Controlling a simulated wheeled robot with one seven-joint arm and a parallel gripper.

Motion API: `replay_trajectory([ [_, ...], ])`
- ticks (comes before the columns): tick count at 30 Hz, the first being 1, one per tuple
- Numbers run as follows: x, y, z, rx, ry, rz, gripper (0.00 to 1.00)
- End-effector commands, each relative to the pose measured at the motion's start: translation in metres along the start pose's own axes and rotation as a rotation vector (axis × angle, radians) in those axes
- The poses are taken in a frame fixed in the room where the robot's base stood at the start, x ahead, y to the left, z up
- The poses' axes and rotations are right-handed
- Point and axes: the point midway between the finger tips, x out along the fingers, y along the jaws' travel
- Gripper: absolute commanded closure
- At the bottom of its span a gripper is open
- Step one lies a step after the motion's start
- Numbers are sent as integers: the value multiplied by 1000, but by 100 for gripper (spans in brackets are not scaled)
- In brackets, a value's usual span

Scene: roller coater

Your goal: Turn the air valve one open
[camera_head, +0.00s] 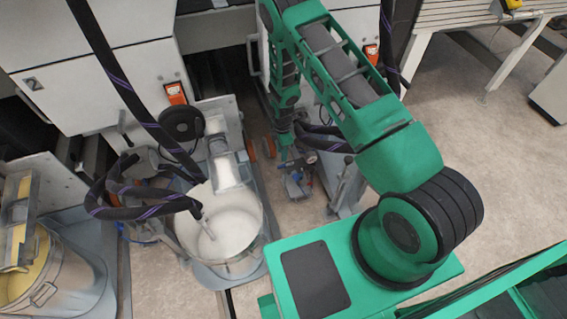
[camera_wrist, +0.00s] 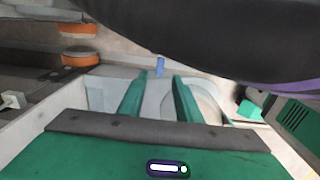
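My gripper (camera_head: 284,152) points down beside a small grey, blue and red fitting with a round gauge (camera_head: 309,160), low between the machine cabinets. This fitting seems to be the air valve assembly; which part is air valve one is too small to tell. In the wrist view, the two green fingers of my gripper (camera_wrist: 158,92) stand apart with a gap between them. A small blue piece, possibly a valve handle (camera_wrist: 160,66), shows just beyond the gap. I cannot tell whether the fingers touch it.
A large dark hose (camera_wrist: 230,35) covers the upper right of the wrist view. Two orange rings (camera_wrist: 80,58) are at upper left. In the head view, a white bucket (camera_head: 222,235) with hoses stands left of my gripper. Open floor (camera_head: 490,130) lies to the right.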

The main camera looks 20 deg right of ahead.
Motion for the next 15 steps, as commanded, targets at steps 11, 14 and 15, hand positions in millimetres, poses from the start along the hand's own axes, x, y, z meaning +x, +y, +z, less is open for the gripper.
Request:
replay_trajectory([
  [11,64,-1,1,2,-1,-1,69],
  [14,73,0,0,2,-1,0,69],
  [15,76,0,0,2,-1,-1,69],
])
